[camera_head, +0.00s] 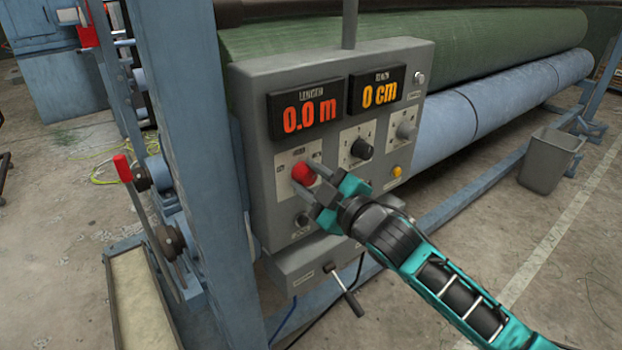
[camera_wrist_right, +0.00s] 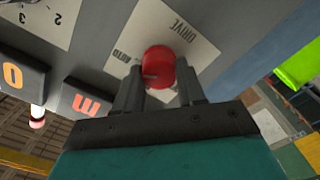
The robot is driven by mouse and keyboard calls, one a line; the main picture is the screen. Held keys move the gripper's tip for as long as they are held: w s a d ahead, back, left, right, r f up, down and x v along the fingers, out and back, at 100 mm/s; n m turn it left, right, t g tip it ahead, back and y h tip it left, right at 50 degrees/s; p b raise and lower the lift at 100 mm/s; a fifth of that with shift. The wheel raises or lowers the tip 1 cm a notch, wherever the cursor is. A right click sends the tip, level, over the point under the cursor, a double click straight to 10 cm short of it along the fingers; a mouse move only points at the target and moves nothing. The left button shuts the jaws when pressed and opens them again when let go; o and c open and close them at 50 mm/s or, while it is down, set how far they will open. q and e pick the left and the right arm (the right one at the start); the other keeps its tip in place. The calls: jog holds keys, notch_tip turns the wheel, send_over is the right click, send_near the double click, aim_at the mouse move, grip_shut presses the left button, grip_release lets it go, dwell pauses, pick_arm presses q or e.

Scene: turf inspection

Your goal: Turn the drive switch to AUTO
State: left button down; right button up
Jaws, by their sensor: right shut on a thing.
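The drive switch is a red knob (camera_head: 304,172) on a pale label plate at the lower left of the grey control box (camera_head: 253,190). In the right wrist view the knob (camera_wrist_right: 158,66) sits between my fingers, beside the printed words DRIVE and AUTO. My right gripper (camera_head: 306,184) is shut on the knob, its teal arm reaching in from the lower right. The knob's pointer is not clear, so I cannot tell its setting. My left gripper is not in view.
Two displays read 0.0 m (camera_head: 303,110) and 0 cm (camera_head: 377,92). A black knob (camera_head: 361,148), a grey knob (camera_head: 406,130) and a yellow button (camera_head: 397,171) are close by. A lever (camera_head: 346,297) juts out below. Green and blue rolls lie behind; a bin (camera_head: 549,160) stands right.

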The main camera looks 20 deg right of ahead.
jog(key=o, duration=1.1)
jog(key=shift+c, duration=0.2)
jog(key=b+v, duration=0.1)
jog(key=v, duration=1.2)
jog(key=s+a+f+m+g+h, duration=0.1)
jog(key=s+f+m+g, duration=0.1)
jog(key=f, duration=0.7)
jog(key=s+f+m+g+h, duration=0.1)
jog(key=s+f+m+g, duration=0.1)
jog(key=s+f+m, duration=0.3)
jog(key=s+a+f+m+g+h, duration=0.1)
jog(key=s+f+m+g+h, duration=0.1)
jog(key=f, duration=1.2)
jog(key=s+m, duration=0.1)
jog(key=s, duration=0.1)
jog(key=shift+s+a+m, duration=0.3)
